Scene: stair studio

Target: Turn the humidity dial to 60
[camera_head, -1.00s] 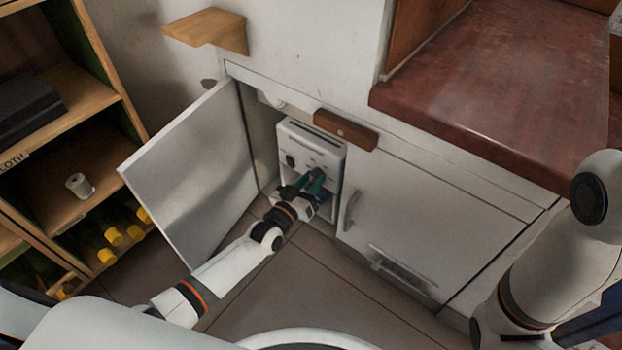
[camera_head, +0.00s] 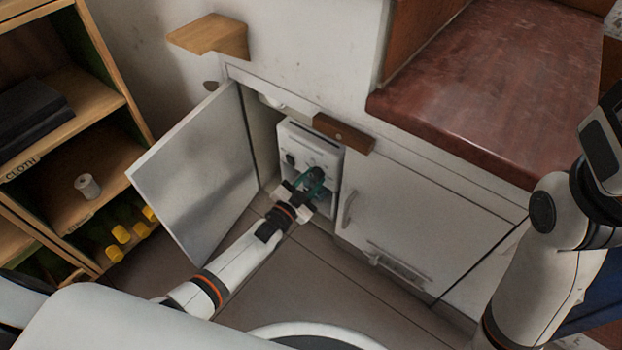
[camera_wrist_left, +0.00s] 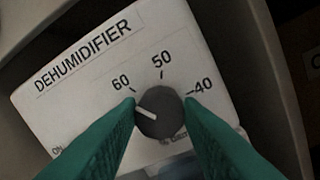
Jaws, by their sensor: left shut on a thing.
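The white dehumidifier (camera_head: 318,143) stands inside the open cabinet in the head view. Its front panel, lettered DEHUMIDIFIER, fills much of the left wrist view (camera_wrist_left: 95,62). The dark round humidity dial (camera_wrist_left: 164,122) has a white pointer line aimed left and slightly up, close to the 60 mark and a little below it. The marks 50 and 40 lie clockwise from 60. My left gripper (camera_head: 316,178) has green fingers, shut on the dial from both sides (camera_wrist_left: 160,104). In the head view the gripper hides the dial.
The white cabinet door (camera_head: 198,175) stands open left of my left arm. A closed cabinet (camera_head: 400,215) is to the right. A reddish counter (camera_head: 480,85) lies above. A wooden shelf unit (camera_head: 110,105) holds a roll (camera_head: 88,186) and yellow-capped bottles (camera_head: 121,234).

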